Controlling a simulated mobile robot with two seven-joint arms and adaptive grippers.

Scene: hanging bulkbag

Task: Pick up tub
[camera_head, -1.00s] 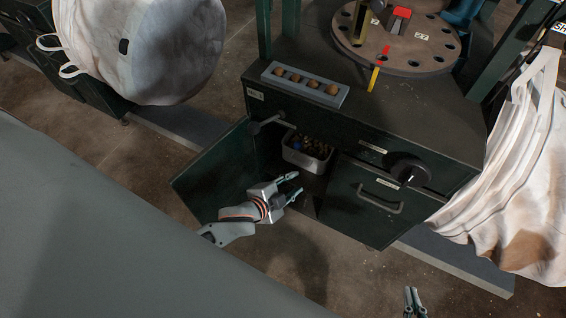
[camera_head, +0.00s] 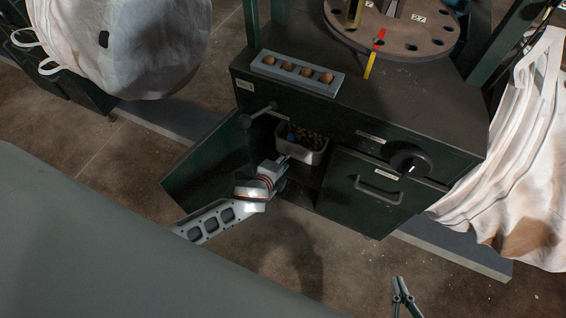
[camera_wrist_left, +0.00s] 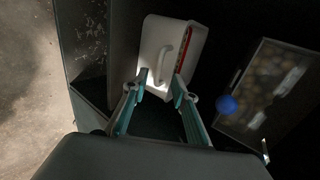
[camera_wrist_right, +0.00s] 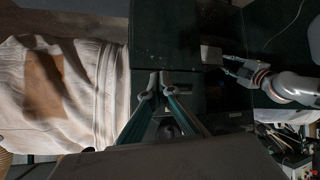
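The grey tub (camera_head: 316,157) stands inside the open cabinet, with small brown items and a blue ball in it. In the left wrist view the tub (camera_wrist_left: 231,118) is at the right, outside my fingers. My left gripper (camera_head: 285,166) is at the cabinet opening, just in front of and below the tub.
The open cabinet door (camera_head: 208,165) is left of my left gripper. A closed drawer (camera_head: 370,190) is right of the opening. A grey holder with several brown balls (camera_head: 297,72) lies on the cabinet top. A white bulk bag (camera_head: 515,165) hangs at the right.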

